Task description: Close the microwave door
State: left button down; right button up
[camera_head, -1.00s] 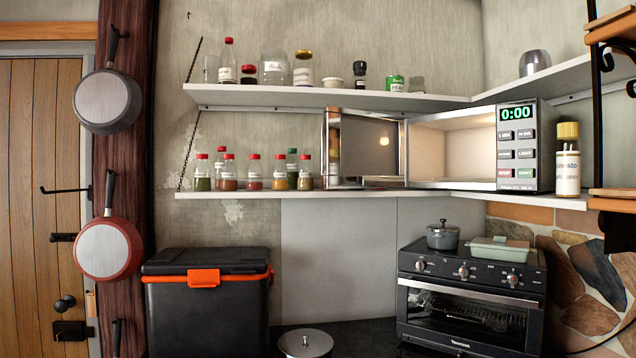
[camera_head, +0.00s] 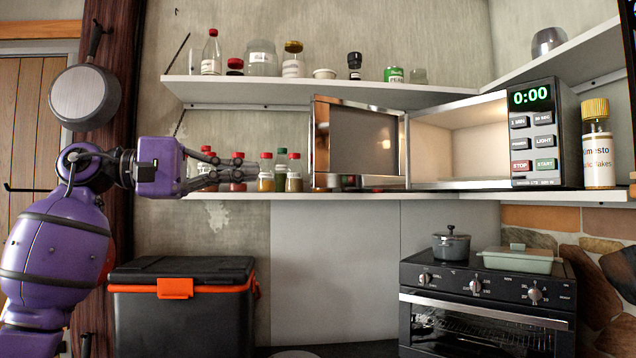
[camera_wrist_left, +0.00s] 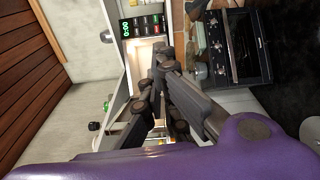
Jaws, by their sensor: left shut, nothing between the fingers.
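The microwave (camera_head: 536,133) stands on the lower shelf at the right, its lit cavity open and its display reading 0:00. Its door (camera_head: 357,145) is swung wide open to the left, with its dark window facing the room. My left gripper (camera_head: 238,172) comes in from the left in front of the lower-shelf jars, a short gap left of the door's free edge. Its fingers are shut and empty. In the left wrist view, the fingers (camera_wrist_left: 158,72) point toward the microwave (camera_wrist_left: 141,27), and they hide much of the door. My right gripper is not in view.
Red-capped jars (camera_head: 266,172) stand on the lower shelf (camera_head: 400,195) behind and beside my left gripper. The upper shelf (camera_head: 330,92) holds more jars above. A yellow-capped bottle (camera_head: 597,145) stands right of the microwave. An oven (camera_head: 487,300) and black cooler (camera_head: 182,305) sit below.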

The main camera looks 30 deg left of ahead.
aim_at(352, 144)
jog(key=i+j, duration=0.95)
jog(key=j, duration=0.15)
